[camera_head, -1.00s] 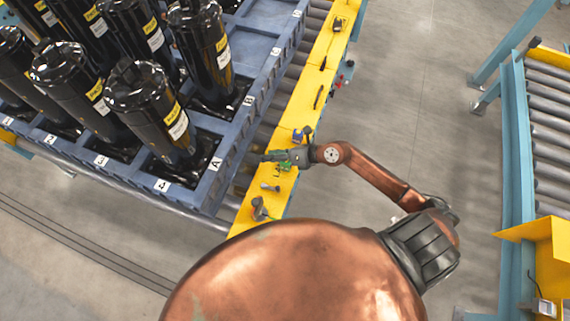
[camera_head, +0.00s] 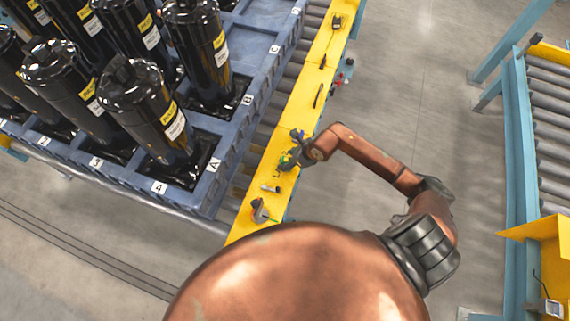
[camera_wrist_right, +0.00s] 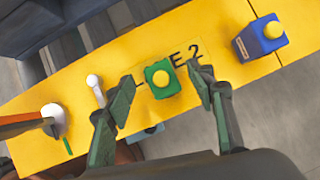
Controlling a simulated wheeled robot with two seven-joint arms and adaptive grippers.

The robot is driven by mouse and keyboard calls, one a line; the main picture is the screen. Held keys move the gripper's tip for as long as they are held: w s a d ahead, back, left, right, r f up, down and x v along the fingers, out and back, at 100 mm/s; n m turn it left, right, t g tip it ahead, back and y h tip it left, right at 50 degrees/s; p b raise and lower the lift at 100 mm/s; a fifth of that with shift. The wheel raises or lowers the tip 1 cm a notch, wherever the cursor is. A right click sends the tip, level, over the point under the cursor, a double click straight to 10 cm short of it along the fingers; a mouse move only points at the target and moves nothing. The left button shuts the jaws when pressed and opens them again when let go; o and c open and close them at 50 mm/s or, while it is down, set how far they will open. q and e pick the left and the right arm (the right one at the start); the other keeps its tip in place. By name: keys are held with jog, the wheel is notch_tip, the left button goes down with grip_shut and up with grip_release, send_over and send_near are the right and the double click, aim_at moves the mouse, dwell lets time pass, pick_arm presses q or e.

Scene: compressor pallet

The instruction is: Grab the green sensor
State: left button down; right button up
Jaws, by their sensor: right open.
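The green sensor (camera_wrist_right: 162,79) is a small green box with a yellow round top. It sits on the yellow rail (camera_wrist_right: 130,50), between the fingers of my right gripper (camera_wrist_right: 165,100) in the right wrist view. The fingers are spread, with a gap on each side of the sensor. In the head view my right gripper (camera_head: 288,162) is over the rail and largely covers the sensor. My left gripper is not in view.
A blue box with a yellow top (camera_wrist_right: 262,37) stands on the rail to the right of the sensor. A small white-headed item (camera_wrist_right: 95,85) and a white round tool (camera_wrist_right: 52,113) lie to its left. A blue pallet (camera_head: 215,165) with black compressors (camera_head: 145,110) stands beside the rail.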

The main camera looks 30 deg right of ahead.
jog(key=shift+x, duration=0.85)
jog(key=shift+r, duration=0.1)
grip_shut()
